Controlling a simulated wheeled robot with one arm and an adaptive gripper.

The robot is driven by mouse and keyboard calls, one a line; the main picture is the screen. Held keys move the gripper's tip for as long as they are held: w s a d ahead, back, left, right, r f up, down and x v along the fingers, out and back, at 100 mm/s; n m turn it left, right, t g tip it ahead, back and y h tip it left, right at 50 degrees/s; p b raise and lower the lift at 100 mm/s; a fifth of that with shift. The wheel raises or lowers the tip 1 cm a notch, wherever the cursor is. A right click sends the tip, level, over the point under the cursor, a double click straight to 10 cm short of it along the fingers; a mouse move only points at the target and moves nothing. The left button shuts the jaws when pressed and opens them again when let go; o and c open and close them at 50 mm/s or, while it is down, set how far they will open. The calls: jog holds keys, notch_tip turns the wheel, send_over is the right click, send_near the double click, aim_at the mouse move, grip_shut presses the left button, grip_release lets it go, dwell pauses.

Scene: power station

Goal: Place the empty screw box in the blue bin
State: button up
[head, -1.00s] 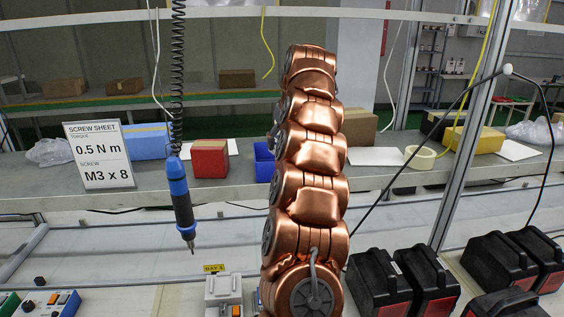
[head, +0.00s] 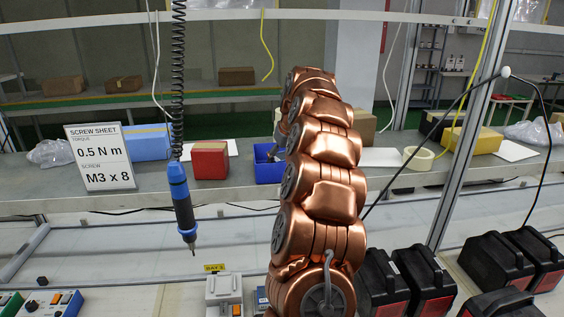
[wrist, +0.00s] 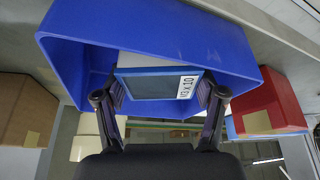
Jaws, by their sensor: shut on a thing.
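The blue bin (head: 266,169) stands on the grey shelf, partly hidden behind my copper arm. It also shows large and upside down in the wrist view (wrist: 150,42). My gripper (wrist: 158,95) is shut on the screw box (wrist: 153,86), with one finger at each side. The box is blue and pale, with a white "M3 x 10" label, and its visible inner face looks bare. The box is at the bin's mouth, overlapping its inside; I cannot tell whether it touches the bin's floor. In the head view the box is hidden.
A red box (head: 210,161) stands left of the bin, also in the wrist view (wrist: 267,107). A cardboard box (head: 363,126) is to its right. A screw sheet sign (head: 99,157) and a hanging screwdriver (head: 181,205) are further left. Black cases (head: 428,278) sit at front right.

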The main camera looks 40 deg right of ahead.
jog(key=shift+f, duration=0.85)
jog(key=shift+f, duration=0.15)
jog(key=o, duration=0.8)
jog(key=shift+o, duration=0.2)
